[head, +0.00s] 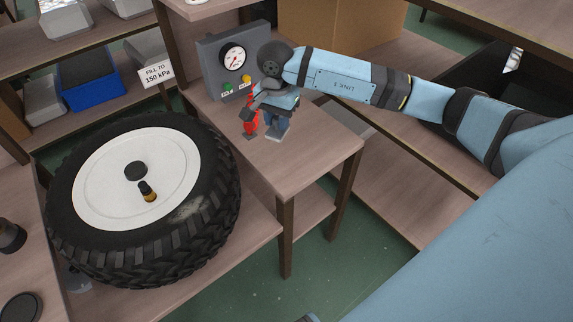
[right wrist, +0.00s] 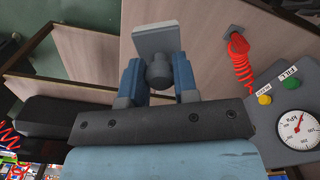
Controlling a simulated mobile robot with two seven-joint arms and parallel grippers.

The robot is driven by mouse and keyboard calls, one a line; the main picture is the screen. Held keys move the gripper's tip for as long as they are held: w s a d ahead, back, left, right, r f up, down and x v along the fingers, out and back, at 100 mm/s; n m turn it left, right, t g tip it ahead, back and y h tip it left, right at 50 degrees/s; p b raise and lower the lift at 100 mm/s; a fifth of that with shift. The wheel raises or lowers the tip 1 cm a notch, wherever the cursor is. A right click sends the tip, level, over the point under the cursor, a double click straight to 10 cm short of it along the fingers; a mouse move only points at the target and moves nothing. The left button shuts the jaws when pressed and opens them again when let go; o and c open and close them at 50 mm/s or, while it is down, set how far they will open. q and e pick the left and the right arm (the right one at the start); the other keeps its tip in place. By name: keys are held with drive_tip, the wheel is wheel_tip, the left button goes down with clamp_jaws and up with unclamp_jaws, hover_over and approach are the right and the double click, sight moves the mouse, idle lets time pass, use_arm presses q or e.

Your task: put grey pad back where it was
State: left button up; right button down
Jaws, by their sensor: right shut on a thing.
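The grey pad (right wrist: 155,40) is a flat light-grey plate with a darker round knob. My right gripper (right wrist: 157,76) is shut on this knob, one blue-grey finger on each side, with the plate beyond the fingertips. In the head view my right gripper (head: 280,119) is over the small wooden table (head: 310,150), and the pad (head: 277,137) shows below it, close to the tabletop. I cannot tell whether it touches the wood. My left gripper is not in view.
A gauge box (head: 233,62) with green and yellow buttons stands behind the gripper. A red coiled hose (head: 251,123) is just left of it. A big tyred wheel (head: 145,195) lies left of the table. The tabletop's front right is clear.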

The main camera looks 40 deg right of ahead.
drive_tip(key=w+d+r+m+b, duration=0.2)
drive_tip(key=d+m+b, duration=0.1)
drive_tip(key=d+m, duration=0.15)
drive_tip(key=shift+m, duration=0.35)
drive_tip(key=f, duration=1.8)
drive_tip(key=shift+w+a+f, duration=0.15)
drive_tip(key=shift+a+f, duration=0.05)
drive_tip(key=shift+f, duration=0.4)
drive_tip(key=c, duration=0.9)
unclamp_jaws()
